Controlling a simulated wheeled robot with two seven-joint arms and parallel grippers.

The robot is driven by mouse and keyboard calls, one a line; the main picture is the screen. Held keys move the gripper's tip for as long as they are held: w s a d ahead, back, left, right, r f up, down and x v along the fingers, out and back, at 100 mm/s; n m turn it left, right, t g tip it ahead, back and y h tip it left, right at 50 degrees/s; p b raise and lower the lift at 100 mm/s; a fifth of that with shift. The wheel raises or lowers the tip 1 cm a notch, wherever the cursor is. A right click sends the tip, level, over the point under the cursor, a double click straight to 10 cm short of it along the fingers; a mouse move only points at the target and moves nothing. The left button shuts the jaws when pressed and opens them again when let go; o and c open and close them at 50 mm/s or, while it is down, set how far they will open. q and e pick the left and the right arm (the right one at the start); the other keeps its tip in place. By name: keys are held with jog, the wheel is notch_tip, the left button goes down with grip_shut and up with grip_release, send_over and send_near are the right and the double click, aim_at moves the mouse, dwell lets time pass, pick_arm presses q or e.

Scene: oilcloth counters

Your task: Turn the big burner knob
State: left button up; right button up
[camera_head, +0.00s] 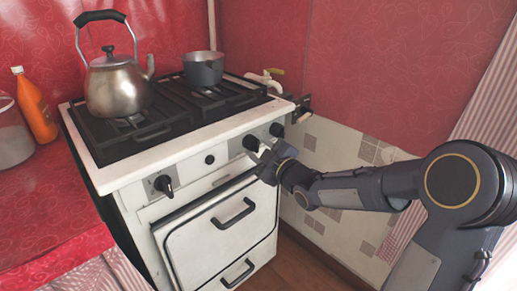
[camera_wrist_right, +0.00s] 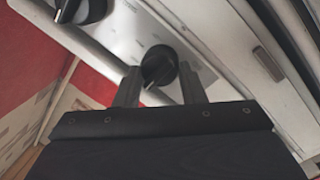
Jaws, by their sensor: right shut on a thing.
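The white stove (camera_head: 135,168) has several black knobs along its front panel. My right gripper (camera_head: 261,152) is at the right part of this panel. In the right wrist view its fingers (camera_wrist_right: 159,82) stand on either side of a black burner knob (camera_wrist_right: 158,62) and are shut on it. The same knob (camera_head: 251,142) shows in the head view just left of the fingertips. A second knob (camera_head: 277,130) is to its right, and a third knob (camera_head: 163,185) is at the far left of the panel. I cannot tell from markings which is the big burner's. My left gripper is out of view.
A steel kettle (camera_head: 118,88) and a grey pot (camera_head: 203,68) stand on the hob. The oven door handle (camera_head: 233,214) sticks out below the knobs. A tiled wall (camera_head: 338,150) is close on the right. An orange bottle (camera_head: 35,105) stands on the red counter (camera_head: 40,205).

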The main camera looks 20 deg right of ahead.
jog(key=m+p, duration=0.1)
jog(key=m, duration=0.2)
jog(key=shift+r+m+g, duration=0.15)
jog(key=shift+m+g, duration=0.15)
jog(key=shift+m, duration=0.1)
jog(key=shift+d+m+p, duration=0.1)
jog(key=shift+m+p, duration=0.7)
jog(key=shift+m, duration=0.3)
jog(key=shift+m+g+p, duration=0.3)
jog(key=shift+m+p, duration=0.5)
jog(key=shift+m, duration=0.3)
jog(key=o, duration=1)
